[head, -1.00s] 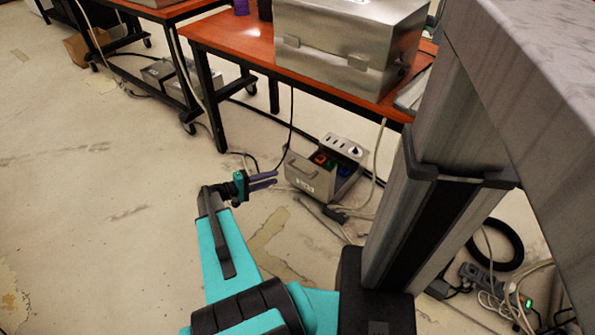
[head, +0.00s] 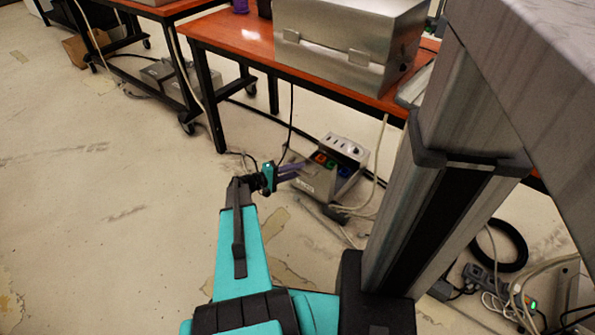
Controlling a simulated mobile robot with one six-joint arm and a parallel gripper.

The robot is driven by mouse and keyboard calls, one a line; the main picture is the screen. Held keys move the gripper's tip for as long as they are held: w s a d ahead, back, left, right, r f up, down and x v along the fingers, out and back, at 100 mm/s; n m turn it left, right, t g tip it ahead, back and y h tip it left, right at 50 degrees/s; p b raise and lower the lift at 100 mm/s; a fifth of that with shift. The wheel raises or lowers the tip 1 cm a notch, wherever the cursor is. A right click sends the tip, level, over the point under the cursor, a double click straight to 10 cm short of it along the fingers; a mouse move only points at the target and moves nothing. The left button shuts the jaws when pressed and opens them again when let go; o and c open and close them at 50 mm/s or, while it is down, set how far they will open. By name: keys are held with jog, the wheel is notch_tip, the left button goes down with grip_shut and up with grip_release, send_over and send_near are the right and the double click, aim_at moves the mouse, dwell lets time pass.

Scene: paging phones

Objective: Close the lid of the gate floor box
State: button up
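The gate floor box (head: 352,152) is a small grey metal box on the floor under the front edge of the orange table. Its top is open, with red, green and blue modules showing inside and a row of sockets at the back. My gripper (head: 290,171) has purple fingers that look apart. They point right and overlap the lid in the picture; I cannot tell whether they touch it.
The orange table (head: 240,38) stands behind the box and carries a large metal case (head: 345,45). A black table leg (head: 209,100) is left of the box. Cables lie around the box. The floor on the left is clear.

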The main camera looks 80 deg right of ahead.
jog(key=shift+s+d, duration=0.15)
grip_shut()
jog(key=shift+d, duration=0.1)
